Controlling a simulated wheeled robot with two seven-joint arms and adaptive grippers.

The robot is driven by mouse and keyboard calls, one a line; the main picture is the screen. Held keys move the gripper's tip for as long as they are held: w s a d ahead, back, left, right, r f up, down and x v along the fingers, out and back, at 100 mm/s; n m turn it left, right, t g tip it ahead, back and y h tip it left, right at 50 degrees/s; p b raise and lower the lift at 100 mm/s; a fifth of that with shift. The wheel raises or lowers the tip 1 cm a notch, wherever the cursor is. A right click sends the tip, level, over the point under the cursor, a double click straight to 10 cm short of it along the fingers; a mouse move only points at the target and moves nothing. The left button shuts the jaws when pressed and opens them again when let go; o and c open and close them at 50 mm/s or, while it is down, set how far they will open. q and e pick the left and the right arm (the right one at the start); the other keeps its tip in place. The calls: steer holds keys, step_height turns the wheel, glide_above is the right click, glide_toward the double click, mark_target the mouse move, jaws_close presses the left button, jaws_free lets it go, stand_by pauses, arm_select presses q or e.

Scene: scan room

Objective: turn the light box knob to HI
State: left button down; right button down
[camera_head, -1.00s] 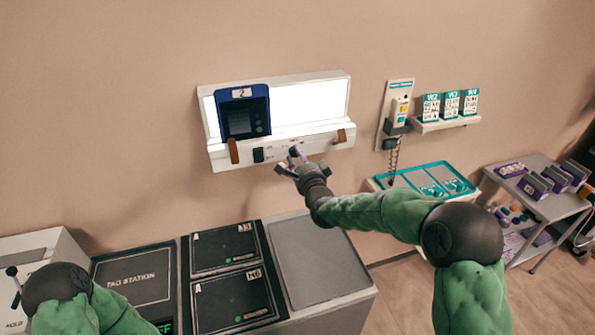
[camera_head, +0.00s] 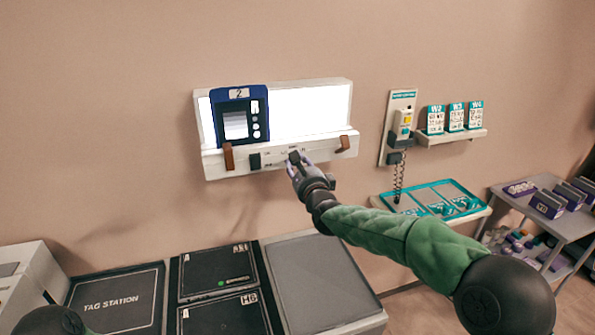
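The light box (camera_head: 190,163) is a long white wall unit with a bright panel (camera_head: 310,103) and a ledge below it. Its small dark knob (camera_head: 294,156) is on the front of the ledge, right of a black switch (camera_head: 255,161). My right gripper (camera_head: 298,163) is at the knob, its fingers drawn in around it and hiding part of it. The small markings by the knob are too fine to read. A blue film holder marked 2 (camera_head: 240,93) stands against the panel's left part and shows a pale grey patch. My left gripper is out of view.
Brown clips (camera_head: 228,157) (camera_head: 343,144) sit near the ledge's ends. Right of the box are a wall handset (camera_head: 403,122), a shelf (camera_head: 450,137) of cards and a teal tray (camera_head: 463,189). A tag station counter (camera_head: 112,302) lies below.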

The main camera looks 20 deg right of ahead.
steer(key=shift+d, duration=0.1)
stand_by(0.3)
steer(key=c, duration=0.9)
jaws_free()
steer(key=shift+d, duration=0.1)
steer(key=shift+s, duration=0.1)
steer(key=s, duration=1.1)
steer(key=shift+s, duration=0.4)
steer(key=shift+d, duration=0.1)
